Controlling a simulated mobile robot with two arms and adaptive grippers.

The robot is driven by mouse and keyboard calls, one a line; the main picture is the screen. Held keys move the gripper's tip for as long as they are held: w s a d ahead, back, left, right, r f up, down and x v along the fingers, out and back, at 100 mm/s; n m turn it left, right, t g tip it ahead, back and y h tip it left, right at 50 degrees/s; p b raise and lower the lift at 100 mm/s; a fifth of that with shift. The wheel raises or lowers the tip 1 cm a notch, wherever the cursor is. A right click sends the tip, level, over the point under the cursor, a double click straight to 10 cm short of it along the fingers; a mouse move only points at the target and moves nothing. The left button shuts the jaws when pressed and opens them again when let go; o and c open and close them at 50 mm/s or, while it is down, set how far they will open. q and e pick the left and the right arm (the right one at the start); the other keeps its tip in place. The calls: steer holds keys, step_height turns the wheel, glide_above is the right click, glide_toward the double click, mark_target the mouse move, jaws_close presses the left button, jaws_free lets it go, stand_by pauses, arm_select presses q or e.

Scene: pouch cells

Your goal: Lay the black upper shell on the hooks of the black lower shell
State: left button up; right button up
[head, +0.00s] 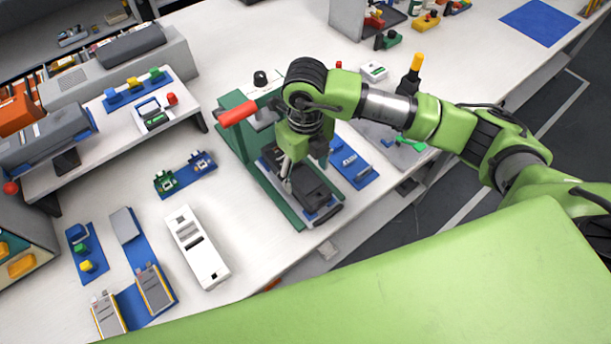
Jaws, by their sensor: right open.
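A black shell (312,190) lies on the base of a green press, under and just beside my right gripper. I cannot tell from this view whether it is the upper shell, the lower shell or both together; the hooks are too small to make out. My right gripper (303,168) is open and points down over the far part of the black shell. Its fingers hide part of the shell, and I cannot tell whether they touch it. My left gripper is not in view.
The green press (250,165) with a red handle (238,113) stands close to my right gripper. A blue tray (352,168) lies right of it. A white case (197,247) and blue fixtures (165,289) lie to the left. Bare table shows between them.

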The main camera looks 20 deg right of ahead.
step_height(320, 180, up, 9)
stand_by(1.0)
